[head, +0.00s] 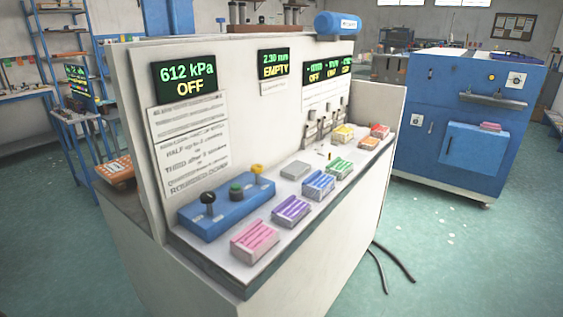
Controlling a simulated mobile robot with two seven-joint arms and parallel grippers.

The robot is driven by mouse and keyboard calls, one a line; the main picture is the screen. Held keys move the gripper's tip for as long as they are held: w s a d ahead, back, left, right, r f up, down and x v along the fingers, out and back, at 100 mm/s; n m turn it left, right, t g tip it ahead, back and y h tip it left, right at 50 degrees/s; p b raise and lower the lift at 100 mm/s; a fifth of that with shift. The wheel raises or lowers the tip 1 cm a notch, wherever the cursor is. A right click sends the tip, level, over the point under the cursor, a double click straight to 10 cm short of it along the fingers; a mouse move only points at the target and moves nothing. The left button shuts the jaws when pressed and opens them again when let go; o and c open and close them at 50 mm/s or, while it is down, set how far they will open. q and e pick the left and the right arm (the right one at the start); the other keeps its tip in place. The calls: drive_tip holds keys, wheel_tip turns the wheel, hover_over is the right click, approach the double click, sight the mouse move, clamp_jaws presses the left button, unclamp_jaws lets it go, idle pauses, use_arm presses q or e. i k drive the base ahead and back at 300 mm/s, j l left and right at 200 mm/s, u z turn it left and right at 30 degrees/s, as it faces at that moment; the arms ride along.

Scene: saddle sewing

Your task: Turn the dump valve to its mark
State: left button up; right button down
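A white console stands in front of me, with a shelf (222,258) along its front. A blue block (205,222) on the near left of the shelf carries a black ball-topped lever (208,199), a green knob (236,190) and a yellow knob (257,170). Several small grey levers (325,125) stand farther along the panel. I cannot tell which of these controls is the dump valve, and no mark can be made out. A display (185,82) reads 612 kPa, OFF. Neither of my grippers is in view.
Pink (254,241), purple (291,210), blue (318,184) and other coloured blocks line the shelf. A second display (273,64) reads EMPTY. A blue cabinet (470,120) stands behind right. Dark cables (384,270) lie on the green floor, otherwise largely clear at right.

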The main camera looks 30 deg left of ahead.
sight(258, 168)
drive_tip(key=i+u, duration=0.15)
drive_tip(key=u, duration=0.3)
drive_tip(key=i+l+u, duration=0.1)
drive_tip(key=u, duration=0.35)
drive_tip(key=i+l+u, duration=0.1)
drive_tip(key=l+u, duration=0.15)
drive_tip(key=u, duration=0.2)
